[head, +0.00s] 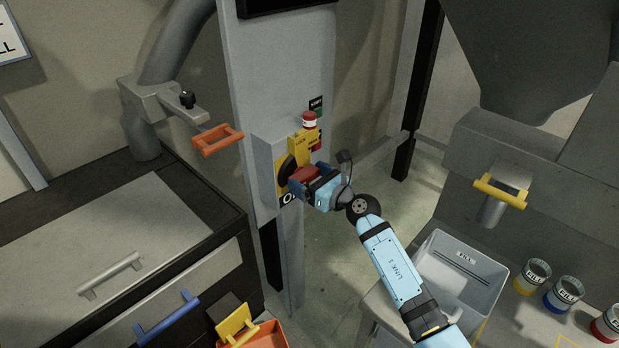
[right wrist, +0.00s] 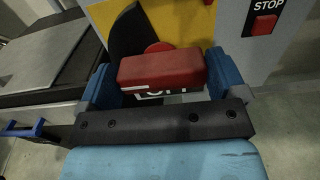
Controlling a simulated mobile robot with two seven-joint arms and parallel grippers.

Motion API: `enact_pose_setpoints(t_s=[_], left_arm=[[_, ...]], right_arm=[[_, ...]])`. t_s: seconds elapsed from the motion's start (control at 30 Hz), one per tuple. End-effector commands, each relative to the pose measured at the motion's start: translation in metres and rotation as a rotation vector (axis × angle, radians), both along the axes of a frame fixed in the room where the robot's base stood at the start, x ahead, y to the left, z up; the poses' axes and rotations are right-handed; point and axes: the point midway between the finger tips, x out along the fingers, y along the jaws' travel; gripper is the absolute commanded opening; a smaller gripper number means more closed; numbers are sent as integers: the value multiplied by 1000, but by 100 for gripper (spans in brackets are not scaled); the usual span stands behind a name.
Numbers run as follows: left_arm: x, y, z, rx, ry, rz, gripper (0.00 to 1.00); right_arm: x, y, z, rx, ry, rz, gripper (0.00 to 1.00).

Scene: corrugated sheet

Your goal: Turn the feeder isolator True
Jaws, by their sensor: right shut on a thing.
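The feeder isolator is on a grey box on the upright column. It has a yellow plate (head: 298,147), a black round part (head: 285,172) and a red handle (right wrist: 162,68). In the right wrist view the handle lies nearly level across the picture, over a white label partly hidden by it. My right gripper (head: 302,181) is shut on the red handle, with one blue finger at each end. In the head view the gripper hides most of the handle. My left gripper is in neither view.
A red-topped button (head: 309,119) sits just above the isolator. A red STOP button (right wrist: 264,25) shows beside it. An orange handle (head: 217,139) sticks out at the left. A drawer cabinet (head: 110,250) stands left, and a grey bin (head: 458,275) stands right.

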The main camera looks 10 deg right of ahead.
Motion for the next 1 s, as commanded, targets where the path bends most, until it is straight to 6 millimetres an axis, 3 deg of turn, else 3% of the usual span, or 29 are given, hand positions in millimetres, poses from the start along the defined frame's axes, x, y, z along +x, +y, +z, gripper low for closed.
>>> enact_pose_setpoints(t_s=[0.37, 1.0], left_arm=[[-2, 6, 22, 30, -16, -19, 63], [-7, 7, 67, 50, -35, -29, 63]], right_arm=[[0, -2, 4, 152, 104, -1, 67], [2, -5, 0, 653, 437, -2, 67]])
